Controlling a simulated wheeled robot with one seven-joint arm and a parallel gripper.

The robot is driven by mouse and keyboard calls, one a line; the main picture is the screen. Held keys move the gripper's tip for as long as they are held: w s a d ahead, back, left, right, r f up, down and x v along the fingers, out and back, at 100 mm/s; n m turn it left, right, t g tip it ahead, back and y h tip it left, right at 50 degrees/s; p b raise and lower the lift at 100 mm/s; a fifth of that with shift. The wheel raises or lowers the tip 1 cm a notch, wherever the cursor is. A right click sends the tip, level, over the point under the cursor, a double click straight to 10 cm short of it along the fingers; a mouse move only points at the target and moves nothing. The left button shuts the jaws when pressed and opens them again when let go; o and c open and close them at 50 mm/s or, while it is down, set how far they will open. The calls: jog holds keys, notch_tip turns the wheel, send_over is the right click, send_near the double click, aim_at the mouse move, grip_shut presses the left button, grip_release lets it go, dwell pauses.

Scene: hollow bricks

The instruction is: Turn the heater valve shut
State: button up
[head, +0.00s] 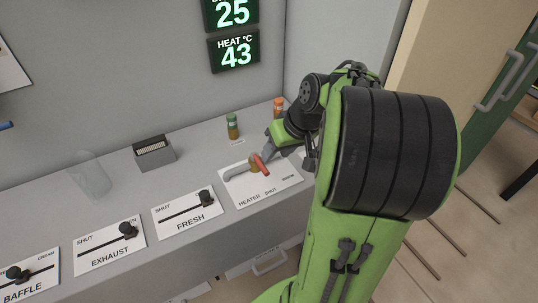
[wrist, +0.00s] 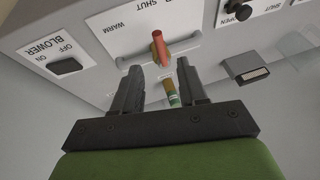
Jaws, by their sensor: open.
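The heater valve has a red handle (head: 261,164) on a brass body, with a pale pipe, on a white plate (head: 270,192) marked HEATER and SHUT. In the wrist view the red handle (wrist: 160,48) appears to lie across the pipe, near the plate's SHUT label; WARM is to the left. My gripper (head: 268,152) is right by the valve in the head view, partly hidden by my arm. In the wrist view my gripper (wrist: 159,68) is open, its fingers either side of the line to the handle. The handle shows just beyond the fingertips; I cannot tell whether they touch.
FRESH (head: 187,211), EXHAUST (head: 109,245) and BAFFLE (head: 30,280) slider plates lie to the left. A green-capped bottle (head: 232,126), an orange-capped bottle (head: 278,107) and a dark box (head: 153,152) stand behind. A blower switch (wrist: 65,66) is near the valve. The heat display (head: 234,52) reads 43.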

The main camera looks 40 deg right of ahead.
jog(key=p+v, duration=0.2)
jog(key=v, duration=0.5)
jog(key=shift+r, duration=0.35)
jog(key=shift+s+d, duration=0.1)
jog(key=shift+s, duration=0.05)
jog(key=a+r+n+p, duration=0.1)
jog(key=a+r, duration=0.1)
jog(key=a, duration=0.7)
jog(key=s+a+n+h+p, duration=0.1)
jog(key=s+a, duration=0.7)
jog(key=s, duration=0.2)
jog(key=shift+s+a+f+t+p, duration=0.15)
jog(key=shift+s+f+t+p, duration=0.1)
jog(key=shift+t+p, duration=0.15)
jog(key=shift+r, duration=0.1)
